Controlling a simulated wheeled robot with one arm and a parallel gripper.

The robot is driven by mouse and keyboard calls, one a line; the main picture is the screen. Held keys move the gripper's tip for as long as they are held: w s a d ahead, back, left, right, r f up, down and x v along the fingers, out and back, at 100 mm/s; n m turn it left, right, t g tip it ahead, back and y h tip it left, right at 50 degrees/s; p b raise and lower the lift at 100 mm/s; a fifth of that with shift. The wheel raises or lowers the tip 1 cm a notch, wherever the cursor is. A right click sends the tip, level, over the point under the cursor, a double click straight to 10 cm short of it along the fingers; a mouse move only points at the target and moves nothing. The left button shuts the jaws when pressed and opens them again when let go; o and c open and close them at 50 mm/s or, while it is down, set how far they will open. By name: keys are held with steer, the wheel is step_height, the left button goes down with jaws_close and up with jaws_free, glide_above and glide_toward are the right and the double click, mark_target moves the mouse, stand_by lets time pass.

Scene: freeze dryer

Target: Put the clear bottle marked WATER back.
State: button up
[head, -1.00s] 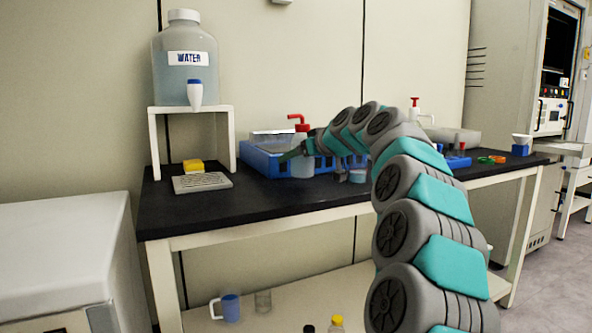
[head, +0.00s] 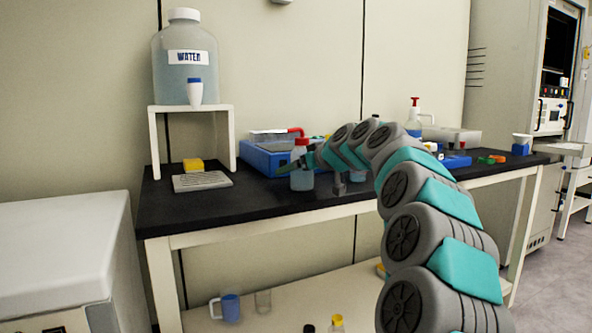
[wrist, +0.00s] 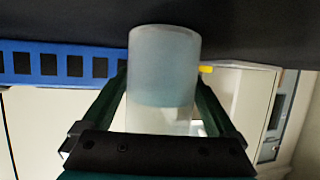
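My gripper (head: 306,162) is shut on a clear wash bottle (head: 302,181) with a red cap and spout, near the front edge of the dark bench. In the wrist view the bottle (wrist: 165,65) is between the two fingers, with bluish liquid at its base end. No label shows on it, so I cannot tell whether it is marked WATER. Whether its base touches the bench is unclear. A large clear container labelled WATER (head: 186,78), with a white lid and tap, stands on a white stand (head: 190,108) at the left.
A blue tray (head: 257,163) lies just behind the held bottle; its slotted side shows in the wrist view (wrist: 58,66). A red-topped pump bottle (head: 414,122) stands back right. The front-left bench (head: 220,205) is clear.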

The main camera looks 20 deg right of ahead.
steer(key=shift+o, duration=0.2)
steer(key=shift+r, duration=0.15)
steer(key=v, duration=1.2)
